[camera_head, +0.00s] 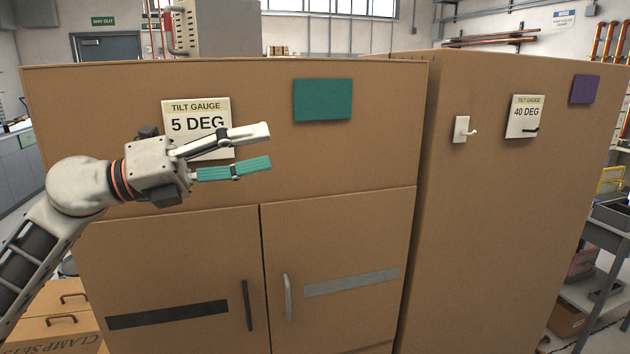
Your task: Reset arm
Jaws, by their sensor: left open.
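My left gripper (268,147) comes in from the left and is raised in front of the brown cabinet (340,160). Its two fingers, one white and one teal, are spread apart with nothing between them. It partly covers the tilt gauge sign marked 5 DEG (197,107). My right gripper is not in view.
A teal panel (322,100) is on the cabinet front, above two doors with a black handle (247,305) and a grey handle (287,298). The right side face carries a white hook (463,130), a 40 DEG sign (524,116) and a purple panel (585,89). A grey cart (612,232) stands at right.

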